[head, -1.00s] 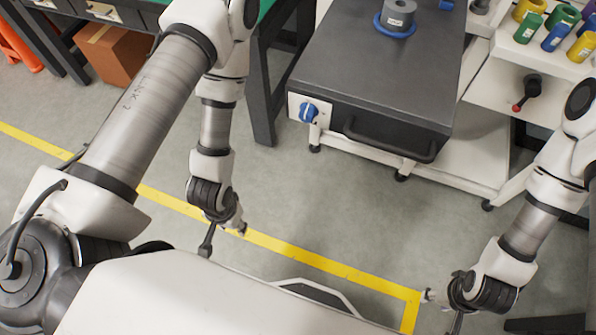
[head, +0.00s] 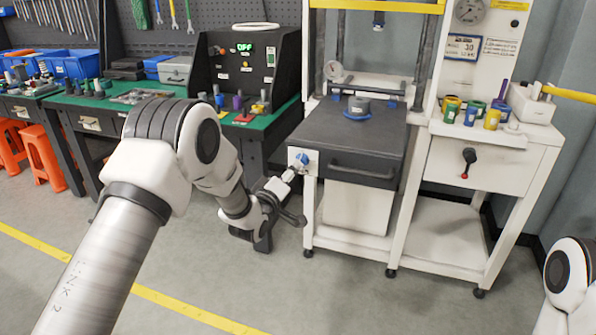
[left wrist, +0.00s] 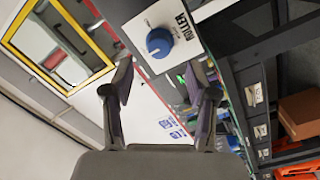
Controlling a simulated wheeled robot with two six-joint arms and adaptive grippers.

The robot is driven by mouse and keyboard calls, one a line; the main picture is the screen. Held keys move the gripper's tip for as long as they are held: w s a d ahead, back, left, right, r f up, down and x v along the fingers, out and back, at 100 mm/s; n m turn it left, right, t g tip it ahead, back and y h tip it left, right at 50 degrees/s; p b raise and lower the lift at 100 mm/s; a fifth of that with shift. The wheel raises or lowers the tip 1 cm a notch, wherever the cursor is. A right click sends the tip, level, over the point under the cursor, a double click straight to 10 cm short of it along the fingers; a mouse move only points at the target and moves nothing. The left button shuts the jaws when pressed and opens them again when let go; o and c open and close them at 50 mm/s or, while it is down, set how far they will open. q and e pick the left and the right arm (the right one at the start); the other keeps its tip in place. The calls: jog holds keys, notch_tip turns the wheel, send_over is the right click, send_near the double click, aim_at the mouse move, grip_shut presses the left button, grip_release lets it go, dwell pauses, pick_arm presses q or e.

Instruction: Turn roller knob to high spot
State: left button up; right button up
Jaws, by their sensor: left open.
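The blue roller knob (head: 301,159) sits on a small white panel at the left front corner of the dark press box (head: 355,140). In the left wrist view the knob (left wrist: 160,43) shows round and blue beside the word ROLLER, straight ahead of the fingers. My left gripper (head: 290,174) is just in front and to the left of the knob. Its two fingers (left wrist: 163,82) are spread open with nothing between them, and the knob appears beyond their tips. Contact with the knob is not visible. My right gripper is out of view; only part of that arm shows at the lower right.
A green-topped workbench (head: 110,95) with tools stands at the left. A white cart (head: 490,165) with colored cylinders and a red-tipped lever (head: 468,160) stands right of the press. The floor in front is clear.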

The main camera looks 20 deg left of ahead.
pick_arm(q)
jog(key=w, duration=0.5)
jog(key=shift+w+d, duration=0.35)
jog(key=shift+w, duration=0.05)
jog(key=shift+s, duration=0.1)
grip_shut()
jog(key=shift+m, duration=0.4)
jog(key=shift+d+m+g+y+b, duration=0.2)
jog(key=shift+m+b, duration=0.7)
jog(key=shift+m, duration=3.2)
jog(key=shift+m+g+y+b, duration=0.3)
jog(key=shift+m+b, duration=0.6)
jog(key=shift+m, duration=3.2)
jog(key=shift+r, duration=0.1)
